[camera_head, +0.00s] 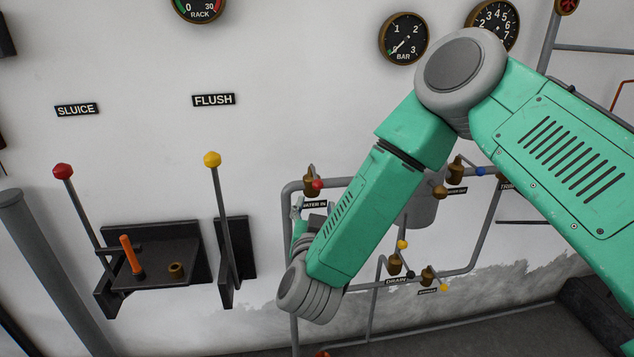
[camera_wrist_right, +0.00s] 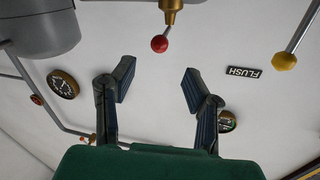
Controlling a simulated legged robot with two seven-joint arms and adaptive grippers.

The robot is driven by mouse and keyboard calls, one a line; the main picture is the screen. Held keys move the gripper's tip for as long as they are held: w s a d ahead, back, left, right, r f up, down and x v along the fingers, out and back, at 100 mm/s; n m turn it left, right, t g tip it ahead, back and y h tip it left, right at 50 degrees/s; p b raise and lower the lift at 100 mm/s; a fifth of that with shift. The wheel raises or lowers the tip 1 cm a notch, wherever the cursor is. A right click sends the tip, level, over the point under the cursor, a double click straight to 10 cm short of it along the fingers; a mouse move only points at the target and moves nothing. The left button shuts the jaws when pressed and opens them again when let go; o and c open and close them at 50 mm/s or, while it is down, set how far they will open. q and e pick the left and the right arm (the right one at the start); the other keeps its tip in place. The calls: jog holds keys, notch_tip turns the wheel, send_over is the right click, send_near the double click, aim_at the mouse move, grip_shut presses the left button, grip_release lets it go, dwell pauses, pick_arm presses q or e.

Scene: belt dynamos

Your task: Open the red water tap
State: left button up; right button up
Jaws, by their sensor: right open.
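The red water tap is a brass valve with a red ball knob (camera_head: 317,184) on the grey wall pipe, above a "WATER IN" label partly covered by my arm. In the right wrist view the red knob (camera_wrist_right: 160,44) hangs on its brass body (camera_wrist_right: 171,12) at the top middle. My right gripper (camera_head: 298,212) is just below and left of the tap in the head view, mostly hidden by my forearm. In the wrist view its two fingers (camera_wrist_right: 157,80) are spread wide and empty, with the knob beyond their tips and between their lines. My left gripper is not in view.
A yellow-knobbed FLUSH lever (camera_head: 212,160) and a red-knobbed SLUICE lever (camera_head: 62,172) stand left. An orange handle (camera_head: 131,255) sits on a dark shelf. Grey pipes carry a blue-knobbed tap (camera_head: 480,171) and a yellow-knobbed one (camera_head: 402,244). A grey cylinder (camera_wrist_right: 38,30) hangs near the gripper.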

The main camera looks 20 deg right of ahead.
aim_at(317, 187)
jog(key=x, duration=0.9)
jog(key=shift+w+d, duration=0.2)
jog(key=shift+w, duration=0.05)
grip_shut()
